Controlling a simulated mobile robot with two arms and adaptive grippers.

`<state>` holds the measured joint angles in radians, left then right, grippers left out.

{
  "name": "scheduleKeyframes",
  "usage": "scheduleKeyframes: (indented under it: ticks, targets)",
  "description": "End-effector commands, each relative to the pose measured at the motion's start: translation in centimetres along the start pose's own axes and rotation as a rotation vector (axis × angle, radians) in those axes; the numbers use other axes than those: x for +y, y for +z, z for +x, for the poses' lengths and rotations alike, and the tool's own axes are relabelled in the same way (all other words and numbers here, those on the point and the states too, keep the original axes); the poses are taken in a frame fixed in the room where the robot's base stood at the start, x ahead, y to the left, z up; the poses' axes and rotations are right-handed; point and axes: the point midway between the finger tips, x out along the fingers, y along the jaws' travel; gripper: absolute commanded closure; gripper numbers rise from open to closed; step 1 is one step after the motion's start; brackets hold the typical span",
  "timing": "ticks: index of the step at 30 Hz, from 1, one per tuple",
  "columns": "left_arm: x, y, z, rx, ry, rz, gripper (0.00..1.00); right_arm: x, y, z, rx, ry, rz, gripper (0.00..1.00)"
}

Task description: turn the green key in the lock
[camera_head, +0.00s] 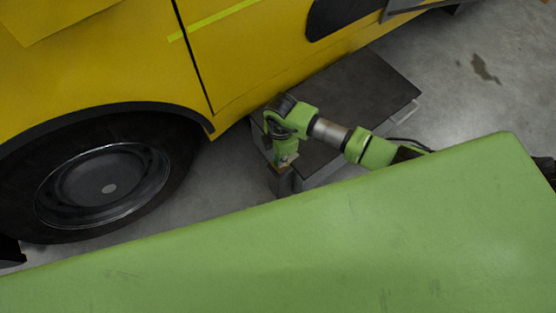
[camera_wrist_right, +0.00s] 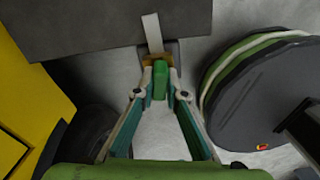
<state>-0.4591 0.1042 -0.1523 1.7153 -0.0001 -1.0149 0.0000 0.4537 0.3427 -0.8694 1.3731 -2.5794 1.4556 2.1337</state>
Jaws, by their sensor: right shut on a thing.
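My right gripper (camera_head: 286,160) reaches down beside the yellow vehicle, at the corner of a dark platform. In the wrist view my right gripper (camera_wrist_right: 160,94) is shut on the green key (camera_wrist_right: 160,82), a small upright green block between the fingertips. A tan-brown piece, seemingly the lock (camera_wrist_right: 173,73), shows just behind and around the key. In the head view the key is hidden by the gripper, and how far it is turned cannot be told. My left gripper is not in view.
The yellow vehicle (camera_head: 120,60) with its black wheel (camera_head: 105,188) stands close on the left. The dark platform (camera_head: 365,85) lies beside it, next to my right arm. Grey concrete floor (camera_head: 470,90) is open at the upper right.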

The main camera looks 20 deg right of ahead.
Motion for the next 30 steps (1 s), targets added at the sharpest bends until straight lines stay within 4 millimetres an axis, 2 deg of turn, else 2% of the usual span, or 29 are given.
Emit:
scheduleKeyframes:
  ticks: [1, 2, 3, 4, 13, 17, 20, 30]
  targets:
    - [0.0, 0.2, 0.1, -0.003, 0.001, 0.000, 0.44, 0.0, 0.0, -0.1, 0.001, 0.001, 0.007, 1.00]
    - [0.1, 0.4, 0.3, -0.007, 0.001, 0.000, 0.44, 0.1, 0.0, 0.0, 0.001, 0.001, 0.007, 0.83]
    - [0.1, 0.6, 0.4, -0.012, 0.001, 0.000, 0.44, 0.1, 0.0, 0.0, 0.001, 0.001, 0.007, 0.73]
    - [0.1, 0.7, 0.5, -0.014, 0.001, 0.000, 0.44, 0.1, 0.0, 0.0, 0.001, 0.001, 0.007, 0.69]
    - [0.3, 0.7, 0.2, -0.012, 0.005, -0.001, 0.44, 0.0, 0.0, 0.0, 0.000, 0.001, 0.006, 0.69]
    - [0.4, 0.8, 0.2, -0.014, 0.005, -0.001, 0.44, 0.1, 0.0, -0.7, 0.001, 0.002, 0.006, 0.69]
    - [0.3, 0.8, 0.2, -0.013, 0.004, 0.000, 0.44, 0.2, 0.0, -2.2, 0.002, 0.004, 0.004, 0.69]
    - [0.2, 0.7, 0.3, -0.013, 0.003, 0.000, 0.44, 0.2, 0.0, -9.3, 0.001, 0.005, 0.004, 0.69]
